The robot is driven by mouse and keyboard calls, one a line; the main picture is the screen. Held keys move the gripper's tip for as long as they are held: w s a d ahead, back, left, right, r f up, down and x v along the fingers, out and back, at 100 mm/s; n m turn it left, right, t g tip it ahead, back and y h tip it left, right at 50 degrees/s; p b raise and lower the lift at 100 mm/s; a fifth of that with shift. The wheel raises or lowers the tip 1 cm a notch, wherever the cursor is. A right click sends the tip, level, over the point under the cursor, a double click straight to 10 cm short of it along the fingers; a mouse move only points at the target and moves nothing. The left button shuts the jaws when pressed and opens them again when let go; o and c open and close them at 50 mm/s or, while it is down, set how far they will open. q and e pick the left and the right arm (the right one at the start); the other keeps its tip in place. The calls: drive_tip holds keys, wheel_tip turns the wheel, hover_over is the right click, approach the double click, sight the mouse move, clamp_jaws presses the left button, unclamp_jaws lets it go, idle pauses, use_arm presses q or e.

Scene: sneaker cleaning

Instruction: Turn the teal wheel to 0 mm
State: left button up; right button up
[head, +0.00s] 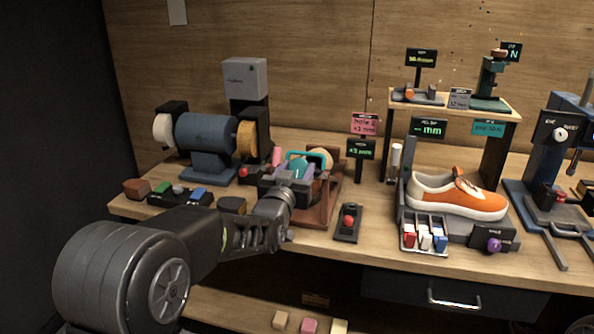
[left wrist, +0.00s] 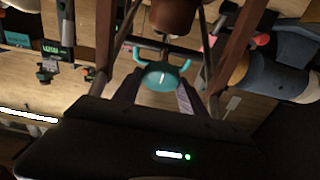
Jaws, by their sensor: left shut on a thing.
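The teal wheel (head: 299,166) is on a brown wooden stand (head: 325,209) near the middle of the bench, partly hidden by my left gripper (head: 291,176). In the left wrist view the teal wheel (left wrist: 165,78) sits between the two fingers of my left gripper (left wrist: 158,86), which is shut on it. A small black sign (head: 361,149) with green digits stands just right of the stand; it seems to read +3 mm, though the text is small. A pink sign (head: 364,124) is above it. My right gripper is not in view.
A blue bench grinder (head: 206,134) with a tan wheel stands left of the stand. A black block with a red knob (head: 348,221) lies to the right. Further right are an orange sneaker (head: 456,194), a small shelf (head: 455,104) and a blue press (head: 537,160).

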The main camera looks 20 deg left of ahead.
use_arm(q)
drive_tip(key=shift+c, duration=0.7)
drive_tip(key=shift+n+y, duration=0.3)
drive_tip(key=shift+n, duration=0.2)
